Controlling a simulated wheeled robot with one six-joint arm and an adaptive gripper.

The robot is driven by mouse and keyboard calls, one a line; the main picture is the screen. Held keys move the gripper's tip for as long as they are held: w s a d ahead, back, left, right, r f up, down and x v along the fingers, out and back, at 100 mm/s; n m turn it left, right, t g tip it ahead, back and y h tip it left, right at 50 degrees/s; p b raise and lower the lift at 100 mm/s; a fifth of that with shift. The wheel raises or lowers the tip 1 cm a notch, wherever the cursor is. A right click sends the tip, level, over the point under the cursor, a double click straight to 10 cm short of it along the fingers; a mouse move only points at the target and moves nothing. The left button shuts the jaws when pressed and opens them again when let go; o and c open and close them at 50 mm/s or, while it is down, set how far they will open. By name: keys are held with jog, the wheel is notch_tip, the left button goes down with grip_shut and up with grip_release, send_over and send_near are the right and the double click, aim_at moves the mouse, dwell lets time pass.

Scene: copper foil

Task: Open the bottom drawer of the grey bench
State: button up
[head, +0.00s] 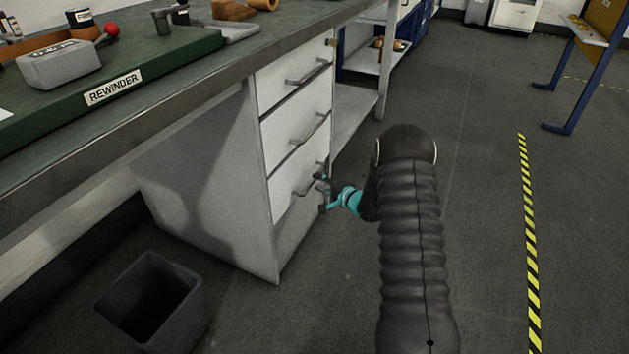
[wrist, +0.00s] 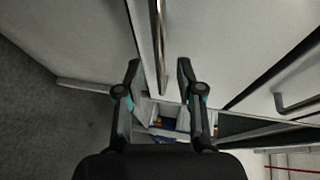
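The grey bench's white drawer unit (head: 295,150) shows several stacked fronts in the head view. The lowest handle I can make out (head: 306,187) is a metal bar, partly masked by my gripper (head: 323,195). The front it sits on looks shut, and a plain panel (head: 292,242) lies below. In the wrist view, my gripper (wrist: 158,68) is open, with one finger on each side of a metal bar handle (wrist: 159,40). The bar runs between the fingertips with gaps on both sides; I see no contact. How deep it sits between the fingers is unclear.
Another handle (wrist: 297,104) is at the right of the wrist view. In the head view, a dark bin (head: 150,300) stands on the floor at lower left. An open shelf (head: 352,115) adjoins the drawers. The floor right of my arm is clear up to the striped tape (head: 528,240).

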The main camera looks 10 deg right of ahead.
jog(key=shift+x, duration=1.65)
grip_shut()
